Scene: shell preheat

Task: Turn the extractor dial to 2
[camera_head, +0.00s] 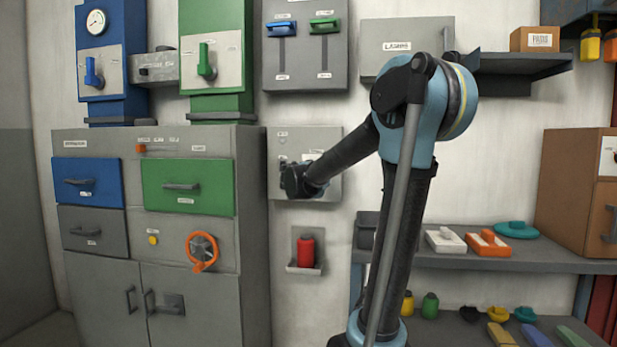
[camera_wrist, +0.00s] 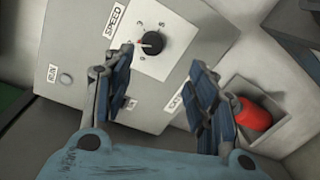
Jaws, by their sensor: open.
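A round black dial (camera_wrist: 153,43) sits on a white plate (camera_wrist: 178,62) on a grey wall panel (camera_wrist: 80,25) in the wrist view. A label reading SPEED is beside it. In the head view my gripper (camera_head: 296,180) is in front of the same panel (camera_head: 328,140) and hides most of the dial's area.
A red cylinder (camera_head: 306,250) stands in a wall holder below the panel, and also shows in the wrist view (camera_wrist: 253,115). The grey cabinet (camera_head: 252,190) is at left. A shelf (camera_head: 470,258) with several items is at right. A lever box (camera_head: 308,60) hangs above.

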